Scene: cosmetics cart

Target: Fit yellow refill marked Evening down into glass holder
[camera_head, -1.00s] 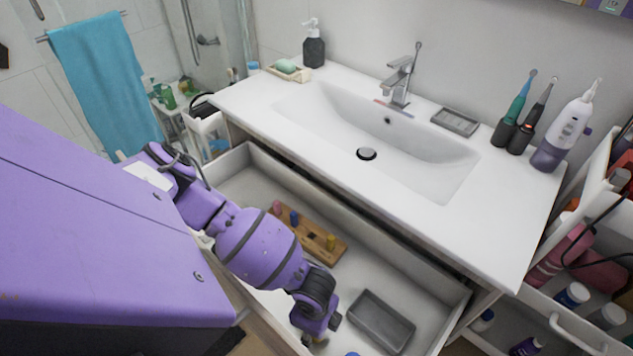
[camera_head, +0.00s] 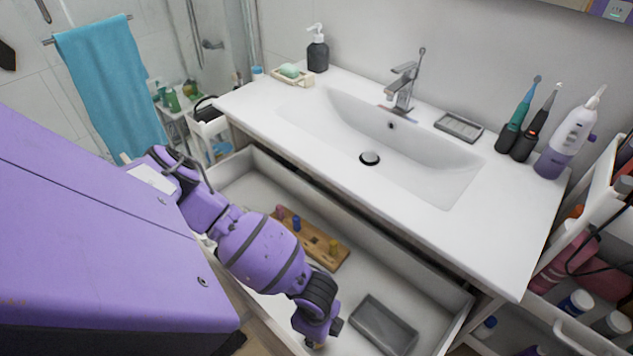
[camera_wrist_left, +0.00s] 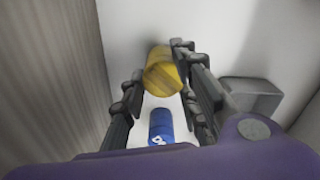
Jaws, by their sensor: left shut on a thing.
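My left gripper (camera_head: 320,338) is low in the open drawer, near its front wall. In the left wrist view, its fingers (camera_wrist_left: 160,72) are closed around a yellow cylinder (camera_wrist_left: 163,74) near the fingertips. No word can be read on the cylinder. A blue cylinder (camera_wrist_left: 160,127) with a white mark shows below it, on the white drawer floor. I cannot make out a glass holder in either view. My right gripper is not in view.
A wooden rack (camera_head: 318,240) with pink, blue and yellow pieces stands in the drawer (camera_head: 455,312), behind my left arm. A grey tray (camera_head: 384,325) lies right of the gripper. The sink counter (camera_head: 440,235) overhangs the drawer's back.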

